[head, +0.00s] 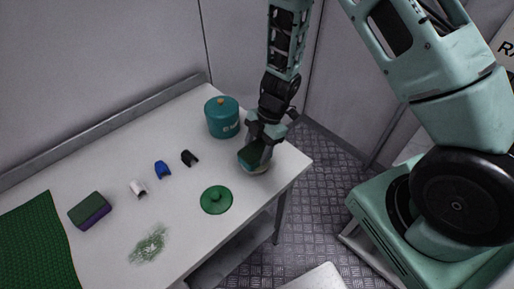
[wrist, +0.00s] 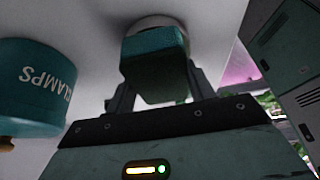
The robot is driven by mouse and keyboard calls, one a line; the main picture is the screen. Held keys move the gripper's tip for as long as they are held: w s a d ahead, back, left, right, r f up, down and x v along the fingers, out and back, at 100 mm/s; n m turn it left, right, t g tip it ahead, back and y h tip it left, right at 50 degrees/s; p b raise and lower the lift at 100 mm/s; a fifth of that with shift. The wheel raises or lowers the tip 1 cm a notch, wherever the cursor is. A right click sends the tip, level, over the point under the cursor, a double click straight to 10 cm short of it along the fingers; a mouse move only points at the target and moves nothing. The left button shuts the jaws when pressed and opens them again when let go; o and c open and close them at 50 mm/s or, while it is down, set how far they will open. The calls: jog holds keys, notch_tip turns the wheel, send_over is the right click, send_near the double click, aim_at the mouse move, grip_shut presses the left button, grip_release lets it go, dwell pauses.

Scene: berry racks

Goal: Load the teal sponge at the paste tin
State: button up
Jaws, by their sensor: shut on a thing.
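My gripper (head: 260,147) is above the right end of the table, pointing down and shut on the teal sponge (head: 252,157). In the wrist view the teal sponge (wrist: 155,62) sits between the two fingers (wrist: 158,92). The round paste tin (head: 259,171) is directly below the sponge, mostly hidden by it. A pale rim of the tin (wrist: 150,20) shows beyond the sponge in the wrist view. The sponge's lower end is at or in the tin's mouth; I cannot tell whether it touches the paste. A green knobbed lid (head: 216,200) lies on the table nearby.
A teal canister (head: 222,120) stands close left of my gripper; its label reads "CLAMPS" in the wrist view (wrist: 30,85). Black (head: 189,158), blue (head: 162,170) and white (head: 138,189) clips, a green-purple sponge (head: 89,210), a green smear (head: 148,244) and a green mat (head: 35,245) lie left.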

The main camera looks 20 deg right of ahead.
aim_at(257, 149)
jog(key=shift+r+p, duration=3.55)
jog(key=shift+p, duration=0.65)
jog(key=shift+f, duration=0.15)
